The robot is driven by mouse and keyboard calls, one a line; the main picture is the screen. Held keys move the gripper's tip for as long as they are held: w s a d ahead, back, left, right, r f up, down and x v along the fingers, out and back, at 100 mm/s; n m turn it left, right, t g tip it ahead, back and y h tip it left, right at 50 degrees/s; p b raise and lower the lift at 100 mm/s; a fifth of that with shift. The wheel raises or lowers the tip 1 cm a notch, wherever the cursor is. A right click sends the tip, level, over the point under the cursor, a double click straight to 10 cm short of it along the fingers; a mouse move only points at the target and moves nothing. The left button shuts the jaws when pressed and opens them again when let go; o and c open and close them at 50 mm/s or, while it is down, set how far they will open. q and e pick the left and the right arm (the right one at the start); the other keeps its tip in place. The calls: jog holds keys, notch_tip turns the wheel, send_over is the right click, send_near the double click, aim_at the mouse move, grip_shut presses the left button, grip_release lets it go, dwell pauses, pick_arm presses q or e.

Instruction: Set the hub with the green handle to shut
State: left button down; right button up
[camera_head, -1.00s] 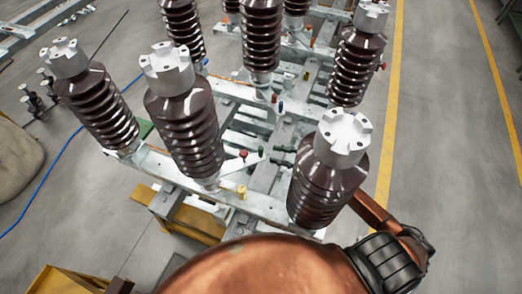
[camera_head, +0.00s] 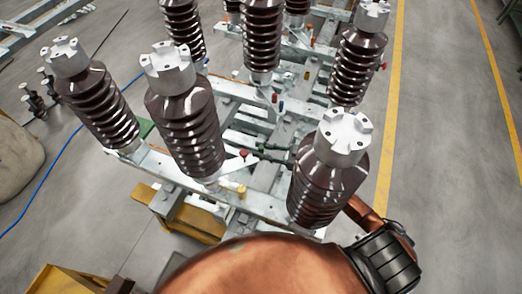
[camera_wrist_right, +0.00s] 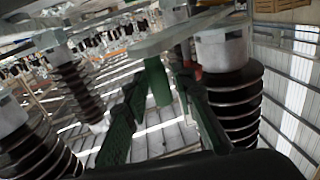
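The green handle (camera_wrist_right: 157,82) shows in the right wrist view as a short green cylinder on a pale metal bar (camera_wrist_right: 180,36). It stands ahead of and between the two fingers of my right gripper (camera_wrist_right: 162,115), which are apart with dark green ribbed pads. I cannot tell whether either finger touches it. In the head view, the right gripper (camera_head: 268,152) is small and dark, between the front insulators and close to the red handle (camera_head: 244,154). There the green handle is hard to separate from the fingers. My left gripper is not in view.
Tall brown ribbed insulators with grey caps stand close by, one at the front right (camera_head: 325,188) and one at the front middle (camera_head: 188,125). The pale steel frame (camera_head: 275,209) runs below. A yellow knob (camera_head: 241,191) sits on the front beam. Open floor lies right.

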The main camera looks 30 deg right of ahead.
grip_shut()
dwell(0.3)
jog(key=s+p, duration=0.2)
jog(key=s, duration=0.1)
jog(key=shift+a, duration=0.2)
jog(key=shift+o, duration=1.6)
grip_release()
